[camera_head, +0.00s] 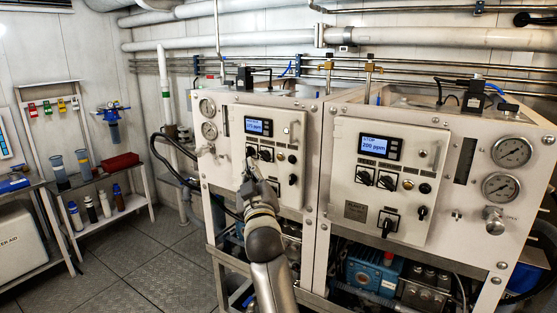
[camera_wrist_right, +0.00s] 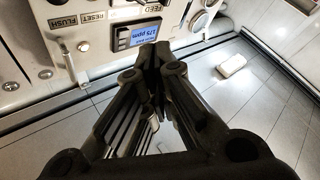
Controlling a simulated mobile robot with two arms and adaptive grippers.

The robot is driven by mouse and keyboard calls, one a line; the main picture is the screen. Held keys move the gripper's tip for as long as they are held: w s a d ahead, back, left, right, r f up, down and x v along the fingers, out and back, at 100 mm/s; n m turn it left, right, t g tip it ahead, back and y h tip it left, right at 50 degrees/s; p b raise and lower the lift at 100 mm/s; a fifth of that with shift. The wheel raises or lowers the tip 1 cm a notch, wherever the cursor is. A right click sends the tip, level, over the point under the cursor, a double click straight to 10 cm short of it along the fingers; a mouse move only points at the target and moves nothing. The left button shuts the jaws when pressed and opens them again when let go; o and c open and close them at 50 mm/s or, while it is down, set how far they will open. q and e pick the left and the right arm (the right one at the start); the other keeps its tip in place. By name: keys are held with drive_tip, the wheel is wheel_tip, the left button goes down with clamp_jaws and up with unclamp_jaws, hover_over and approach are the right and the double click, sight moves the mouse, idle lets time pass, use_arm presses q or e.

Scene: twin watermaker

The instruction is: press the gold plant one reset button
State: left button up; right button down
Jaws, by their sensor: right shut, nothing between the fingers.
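The left unit's control panel (camera_head: 276,137) has a lit display, black knobs and a small gold button (camera_head: 281,157) at its right side. My right gripper (camera_head: 249,158) is shut and empty, in front of the panel's left half, left of the gold button. Its shut fingertips (camera_wrist_right: 155,55) show below the display in the wrist view. I cannot tell if they touch the panel. My left gripper is out of view.
A similar panel (camera_head: 385,178) on the right unit has its own gold button (camera_head: 408,184) and a 200 ppm display. Gauges (camera_head: 511,152) and pipes surround the units. A shelf with bottles (camera_head: 90,208) stands at left. The floor (camera_head: 150,262) between is clear.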

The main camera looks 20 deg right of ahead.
drive_tip(key=shift+w+d, duration=0.9)
drive_tip(key=shift+d, duration=0.25)
drive_tip(key=shift+w+d, duration=0.85)
drive_tip(key=shift+d, duration=0.3)
drive_tip(key=shift+w+d, duration=0.9)
drive_tip(key=shift+d, duration=0.25)
drive_tip(key=shift+w+d, duration=0.25)
drive_tip(key=shift+d, duration=0.1)
drive_tip(key=shift+w+d, duration=0.25)
drive_tip(key=shift+d, duration=0.05)
drive_tip(key=shift+s+a, duration=0.55)
drive_tip(key=shift+a, duration=0.1)
drive_tip(key=s+a, duration=0.1)
drive_tip(key=a, duration=0.1)
drive_tip(key=s+a, duration=0.2)
idle(0.4)
